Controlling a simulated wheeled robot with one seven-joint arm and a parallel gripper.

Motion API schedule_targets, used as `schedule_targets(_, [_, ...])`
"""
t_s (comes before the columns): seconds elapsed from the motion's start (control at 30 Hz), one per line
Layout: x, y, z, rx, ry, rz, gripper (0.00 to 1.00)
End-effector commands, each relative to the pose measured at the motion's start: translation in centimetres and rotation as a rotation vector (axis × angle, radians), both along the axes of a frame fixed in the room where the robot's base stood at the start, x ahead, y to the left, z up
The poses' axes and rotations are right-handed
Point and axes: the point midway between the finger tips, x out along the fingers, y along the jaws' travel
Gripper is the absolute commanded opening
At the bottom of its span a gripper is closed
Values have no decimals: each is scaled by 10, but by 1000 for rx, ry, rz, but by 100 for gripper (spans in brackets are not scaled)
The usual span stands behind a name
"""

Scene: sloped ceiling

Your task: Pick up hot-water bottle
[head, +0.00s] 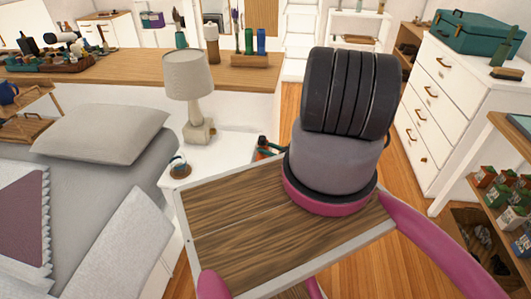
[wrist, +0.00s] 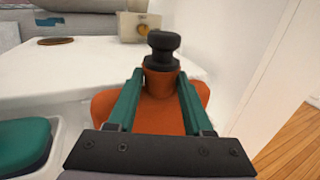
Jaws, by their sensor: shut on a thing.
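The hot-water bottle (wrist: 162,112) is orange with a black stopper on its neck. In the wrist view it is upright, with its lower body hidden behind my gripper's dark bar. My gripper (wrist: 162,82) has its two green fingers shut on the bottle, one on each side just below the stopper. In the head view only a small orange and black part of the bottle (head: 264,147) shows, at the right side of the white nightstand (head: 225,158), and my arm hides most of the gripper. I cannot tell whether the bottle touches a surface.
A bed with a grey pillow (head: 100,133) is at the left. A white chest of drawers (head: 440,100) stands at the right. Wooden floor (head: 290,100) shows between.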

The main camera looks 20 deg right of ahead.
Motion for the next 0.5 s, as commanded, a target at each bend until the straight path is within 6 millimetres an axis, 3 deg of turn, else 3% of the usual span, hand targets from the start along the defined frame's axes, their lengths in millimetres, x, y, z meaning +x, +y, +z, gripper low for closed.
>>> schedule_targets(0.5, [1, -1, 105, 1, -3, 0, 2])
